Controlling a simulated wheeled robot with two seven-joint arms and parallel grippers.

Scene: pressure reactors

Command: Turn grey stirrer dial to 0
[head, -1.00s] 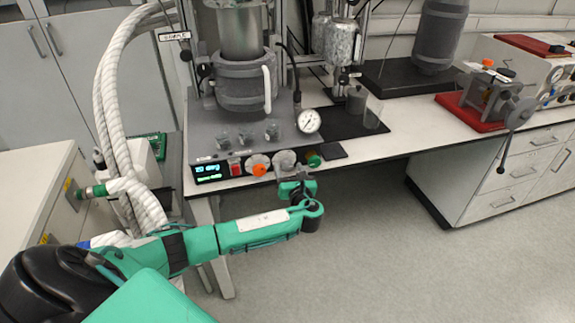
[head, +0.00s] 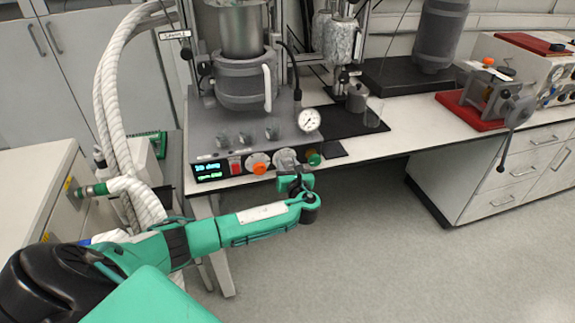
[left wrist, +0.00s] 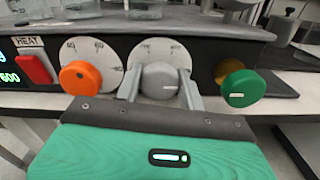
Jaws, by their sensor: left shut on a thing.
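The grey stirrer dial (left wrist: 160,80) sits on the reactor's front panel, in front of a pale scale plate (left wrist: 158,49), between an orange dial and a green knob. My left gripper (left wrist: 161,88) has a finger on each side of the grey dial and is shut on it. A light pointer mark on the dial lies roughly level in the left wrist view. In the head view the left gripper (head: 290,172) reaches the panel from below and hides part of the grey dial (head: 286,158). My right gripper is not in view.
The orange dial (left wrist: 81,79) is close left of the gripper and the green knob (left wrist: 241,88) close right. A red switch (left wrist: 33,68) and a lit display (head: 208,171) are farther left. A pressure gauge (head: 309,120) stands above the panel. The floor below is clear.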

